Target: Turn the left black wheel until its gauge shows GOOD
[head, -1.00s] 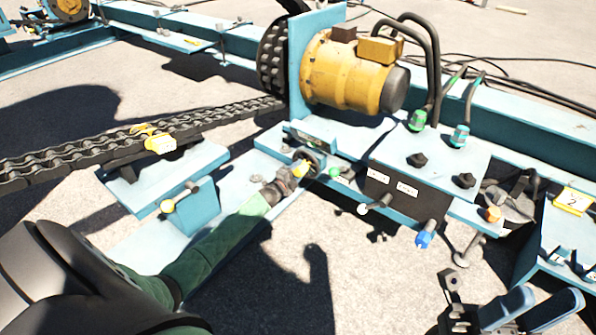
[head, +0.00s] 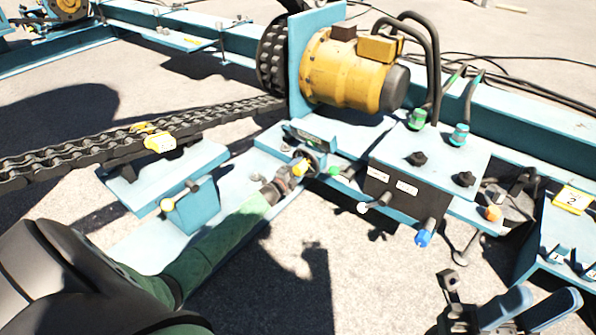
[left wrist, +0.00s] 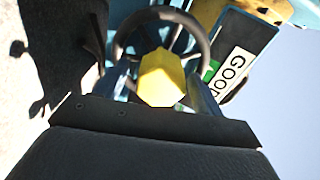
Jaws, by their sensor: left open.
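The left black wheel (head: 319,158) stands on the blue frame, below the big yellow motor. My left gripper (head: 298,170) is at it. In the left wrist view, the wheel's dark rim (left wrist: 163,14) arches past my open left gripper (left wrist: 160,88), with a yellow knob (left wrist: 162,80) between the fingers. I cannot tell whether the fingers touch it. The gauge (left wrist: 236,68) beside the wheel shows the word GOOD next to a green patch; no pointer is clear. In the head view, two blue-grey finger shapes, seemingly my right gripper (head: 530,306), stand at the bottom right, partly cut off.
A yellow motor (head: 345,75) stands behind the wheel. To the right is a control box (head: 430,150) with black knobs, and levers with white and blue ends. A chain (head: 80,142) runs off to the left. A small blue stand (head: 190,208) is left of my arm.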

